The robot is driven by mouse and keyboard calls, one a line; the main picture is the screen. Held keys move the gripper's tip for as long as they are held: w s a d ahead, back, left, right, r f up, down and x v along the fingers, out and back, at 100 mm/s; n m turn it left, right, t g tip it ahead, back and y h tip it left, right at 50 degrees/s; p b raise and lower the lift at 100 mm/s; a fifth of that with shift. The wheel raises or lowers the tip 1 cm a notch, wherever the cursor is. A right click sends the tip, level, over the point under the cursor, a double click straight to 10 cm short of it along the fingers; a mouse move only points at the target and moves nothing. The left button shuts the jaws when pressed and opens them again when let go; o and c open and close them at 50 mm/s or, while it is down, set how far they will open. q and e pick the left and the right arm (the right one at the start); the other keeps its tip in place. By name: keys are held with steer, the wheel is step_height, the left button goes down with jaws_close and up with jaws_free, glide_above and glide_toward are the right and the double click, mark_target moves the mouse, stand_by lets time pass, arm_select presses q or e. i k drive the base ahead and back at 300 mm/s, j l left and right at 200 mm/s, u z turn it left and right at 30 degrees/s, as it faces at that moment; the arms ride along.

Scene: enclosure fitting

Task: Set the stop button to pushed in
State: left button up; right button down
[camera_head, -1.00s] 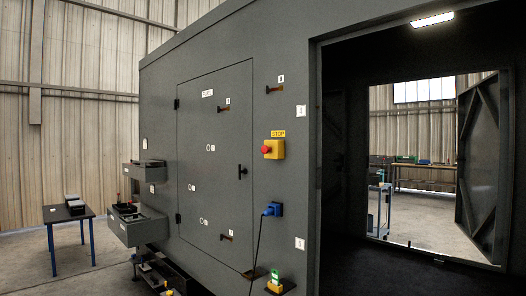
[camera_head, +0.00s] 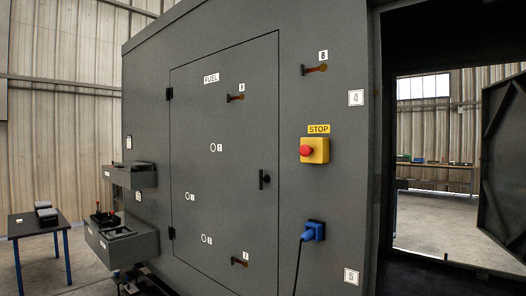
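The stop button is a red knob (camera_head: 306,150) on a yellow box (camera_head: 316,151), fixed to the grey enclosure wall to the right of the fuel door. A yellow STOP label (camera_head: 318,129) is just above it. The red knob stands out from the box face; I cannot tell from this angle whether it is pushed in. Neither of my grippers is in view.
The closed FUEL door (camera_head: 222,170) has a black handle (camera_head: 264,179). A blue plug (camera_head: 313,231) with a hanging cable is below the stop box. Open drawers (camera_head: 122,243) stick out at left, near a dark table (camera_head: 38,225). An open doorway (camera_head: 430,160) lies at right.

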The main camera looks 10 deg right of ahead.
mark_target(305, 150)
steer(key=i+j, duration=0.35)
steer(key=i, duration=0.15)
steer(key=i+j, duration=0.4)
steer(key=i+u, duration=0.05)
steer(key=i, duration=0.05)
